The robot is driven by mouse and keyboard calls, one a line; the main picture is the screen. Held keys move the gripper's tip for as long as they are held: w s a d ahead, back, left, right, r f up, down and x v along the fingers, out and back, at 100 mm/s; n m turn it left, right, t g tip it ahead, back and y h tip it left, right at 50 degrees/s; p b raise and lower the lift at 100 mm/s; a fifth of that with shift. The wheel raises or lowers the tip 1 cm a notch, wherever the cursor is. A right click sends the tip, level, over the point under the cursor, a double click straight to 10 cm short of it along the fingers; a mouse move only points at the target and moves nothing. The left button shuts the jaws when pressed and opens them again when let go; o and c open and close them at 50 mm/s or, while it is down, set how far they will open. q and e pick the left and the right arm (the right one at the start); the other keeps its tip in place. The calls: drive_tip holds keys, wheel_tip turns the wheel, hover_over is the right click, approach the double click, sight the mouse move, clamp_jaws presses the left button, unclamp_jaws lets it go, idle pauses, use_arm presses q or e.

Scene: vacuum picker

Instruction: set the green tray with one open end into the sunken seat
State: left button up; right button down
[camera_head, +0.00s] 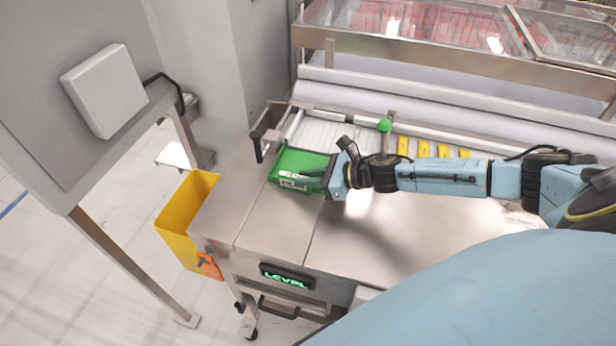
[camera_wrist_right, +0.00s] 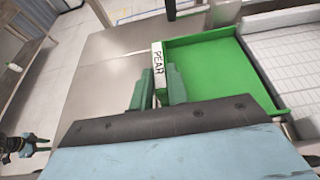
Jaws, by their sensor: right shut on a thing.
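The green tray (camera_head: 301,163) sits at the left part of the steel bench, next to a pale recessed, ribbed bed. My right gripper (camera_head: 327,178) is shut on the tray's near right wall. In the right wrist view the fingers (camera_wrist_right: 161,91) pinch the wall beside a white label reading PEAR, and the tray's empty green floor (camera_wrist_right: 212,68) lies to the right of them. I cannot tell whether the tray rests on the bench or hangs slightly above it. The ribbed bed (camera_head: 322,132) lies behind the tray; I cannot tell if it is the sunken seat.
A green knob (camera_head: 384,126) stands on a post behind my right arm, near several yellow strips (camera_head: 425,149). A black-handled clamp (camera_head: 256,146) is left of the tray. A yellow bin (camera_head: 185,222) hangs at the bench's left end. The front steel top (camera_head: 265,225) is clear.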

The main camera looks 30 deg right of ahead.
drive_tip(key=c, duration=1.3)
unclamp_jaws()
drive_tip(key=shift+s, duration=0.15)
drive_tip(key=shift+s+d, duration=0.25)
drive_tip(key=shift+d, duration=0.05)
drive_tip(key=v, duration=1)
drive_tip(key=shift+v, duration=1.25)
drive_tip(key=shift+r, duration=0.1)
